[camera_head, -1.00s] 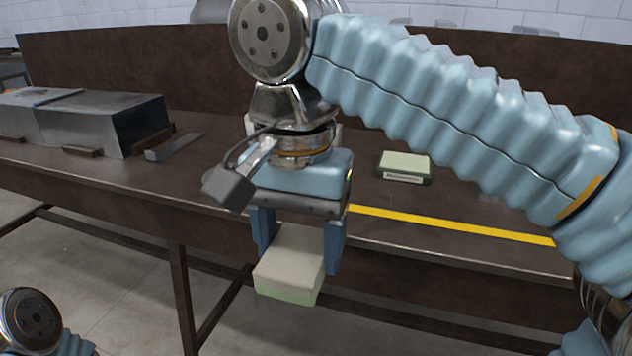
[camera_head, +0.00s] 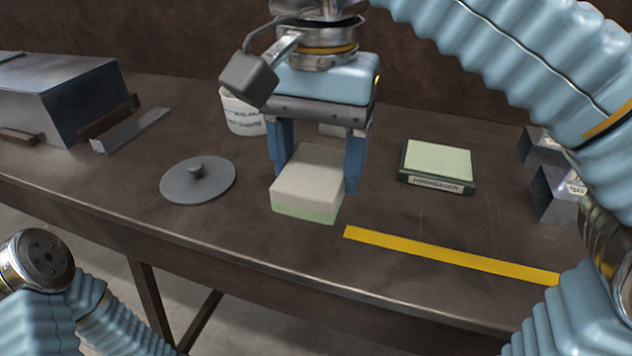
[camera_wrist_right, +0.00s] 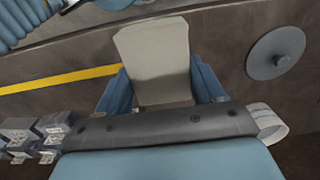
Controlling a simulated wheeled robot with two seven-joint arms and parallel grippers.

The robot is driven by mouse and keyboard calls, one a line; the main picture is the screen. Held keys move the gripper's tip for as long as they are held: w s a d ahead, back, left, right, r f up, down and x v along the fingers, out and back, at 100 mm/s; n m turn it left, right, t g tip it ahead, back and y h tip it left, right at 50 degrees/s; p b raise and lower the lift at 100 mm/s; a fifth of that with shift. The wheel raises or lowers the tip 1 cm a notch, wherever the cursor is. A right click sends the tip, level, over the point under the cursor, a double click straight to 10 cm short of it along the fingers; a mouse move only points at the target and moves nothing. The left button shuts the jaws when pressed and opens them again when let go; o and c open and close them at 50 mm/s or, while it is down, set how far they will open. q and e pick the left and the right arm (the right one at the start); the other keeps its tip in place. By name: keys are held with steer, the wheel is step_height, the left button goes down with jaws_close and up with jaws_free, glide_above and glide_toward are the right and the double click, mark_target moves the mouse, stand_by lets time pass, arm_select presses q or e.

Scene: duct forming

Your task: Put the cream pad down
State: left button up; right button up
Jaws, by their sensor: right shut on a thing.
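The cream pad (camera_head: 312,172) is a block with a cream top and a pale green lower layer. My right gripper (camera_head: 318,165) is shut on it, with one blue finger on each side. The pad appears over the table, left of the yellow strip's near end; whether it touches the tabletop I cannot tell. In the right wrist view the pad (camera_wrist_right: 155,55) sits between the fingers of my right gripper (camera_wrist_right: 160,90). Of my left arm, only links show at the lower left of the head view; its gripper is out of view.
The dark table (camera_head: 250,255) has a grey lidded disc (camera_head: 198,181) to the left and a green-topped block in a dark tray (camera_head: 438,165) to the right. A yellow strip (camera_head: 450,256) lies near the front edge. A white tub (camera_head: 241,115) stands behind my gripper. Metal boxes (camera_head: 560,190) stand at the right.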

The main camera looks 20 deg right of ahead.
mark_target(317, 149)
steer(key=w, duration=0.1)
steer(key=w+d+f, duration=0.1)
steer(key=w, duration=0.1)
steer(key=w+f, duration=0.1)
steer(key=w, duration=0.1)
steer(key=shift+d+f, duration=0.1)
steer(key=shift+d, duration=0.05)
steer(key=w+f, duration=0.2)
steer(key=w+d+f, duration=0.1)
steer(key=w+f, duration=0.1)
steer(key=f, duration=0.1)
steer(key=shift+w+d+f, duration=0.1)
steer(key=shift+w+f, duration=0.05)
steer(key=shift+w, duration=0.2)
steer(key=shift+w+f, duration=0.2)
steer(key=shift+f, duration=0.05)
steer(key=shift+w+d+f+b, duration=0.1)
steer(key=shift+w+f+b, duration=0.1)
steer(key=shift+f, duration=0.75)
steer(key=shift+w+d+f+b, duration=0.1)
steer(key=shift+f+b, duration=0.05)
steer(key=shift+f, duration=0.8)
steer(key=shift+a, duration=0.1)
steer(key=shift+f, duration=0.2)
steer(key=o, duration=1.1)
steer(key=shift+r, duration=0.1)
steer(key=shift+o, duration=0.2)
